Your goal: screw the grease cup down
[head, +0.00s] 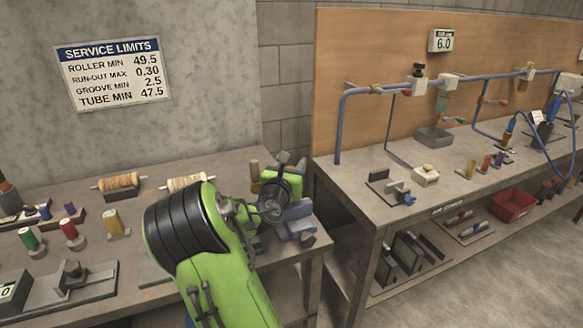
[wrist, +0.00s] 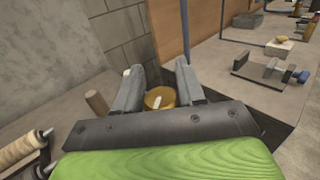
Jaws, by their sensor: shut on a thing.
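The grease cup (wrist: 160,98) looks like a round brass-coloured cap with a pale mark on its top, seen in the wrist view. My gripper (wrist: 160,72) has its two grey fingers on either side of the cup and is shut on it. The cup's lower part and whatever it sits on are hidden behind the gripper body. In the head view my gripper (head: 278,192) is over the right end of the left bench, beside a blue-grey vise-like fixture (head: 297,222). My arm hides most of that spot, so I cannot tell how the cup is seated.
A wooden peg (wrist: 97,102) stands left of the fingers.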

